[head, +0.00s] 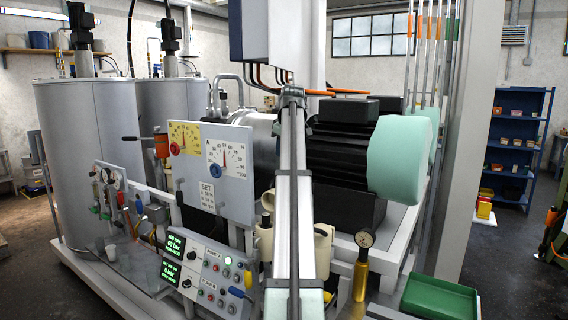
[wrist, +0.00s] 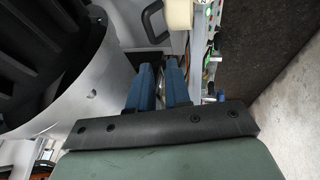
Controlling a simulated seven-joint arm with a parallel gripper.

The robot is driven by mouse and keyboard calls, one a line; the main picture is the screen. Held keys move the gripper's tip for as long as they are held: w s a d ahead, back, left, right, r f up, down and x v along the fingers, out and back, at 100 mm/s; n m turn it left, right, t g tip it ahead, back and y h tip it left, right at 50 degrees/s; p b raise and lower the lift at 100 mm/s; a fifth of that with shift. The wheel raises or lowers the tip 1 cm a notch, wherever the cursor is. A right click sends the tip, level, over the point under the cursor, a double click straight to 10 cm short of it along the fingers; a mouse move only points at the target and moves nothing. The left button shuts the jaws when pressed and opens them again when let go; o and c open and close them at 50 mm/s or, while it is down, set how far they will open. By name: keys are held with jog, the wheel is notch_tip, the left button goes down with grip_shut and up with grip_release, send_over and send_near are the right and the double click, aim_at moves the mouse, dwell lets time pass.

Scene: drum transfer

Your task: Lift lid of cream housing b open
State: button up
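Two cream housings show in the head view, one left of my arm (head: 265,240) and one right of it (head: 323,248). Both are partly hidden by my arm, and I cannot read which one is b. A rounded cream part (wrist: 180,12) shows at the top edge of the wrist view, beyond the fingertips. A dark curved handle (wrist: 153,22) is beside it. My gripper (wrist: 160,66) has two blue fingers with a narrow gap between them. Nothing is clearly held, and the fingertips are apart from the cream part. My gripper is hidden in the head view.
A control box (head: 208,278) with lit displays stands left of my arm. A gauge on a brass body (head: 361,270) and a green tray (head: 438,298) are at the right. A black motor with a mint cover (head: 398,160) is behind. Dark floor (wrist: 250,50) shows at the wrist view's right.

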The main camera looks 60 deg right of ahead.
jog(key=a, duration=0.2)
jog(key=shift+w+a+h, duration=0.3)
jog(key=shift+a+h, duration=0.05)
jog(key=shift+h, duration=0.05)
grip_shut()
jog(key=x, duration=0.9)
jog(key=shift+w+f, duration=0.1)
jog(key=shift+f, duration=0.15)
jog(key=shift+d+f, duration=0.65)
jog(key=shift+d, duration=0.35)
jog(key=shift+d+f, duration=0.6)
jog(key=shift+d, duration=0.2)
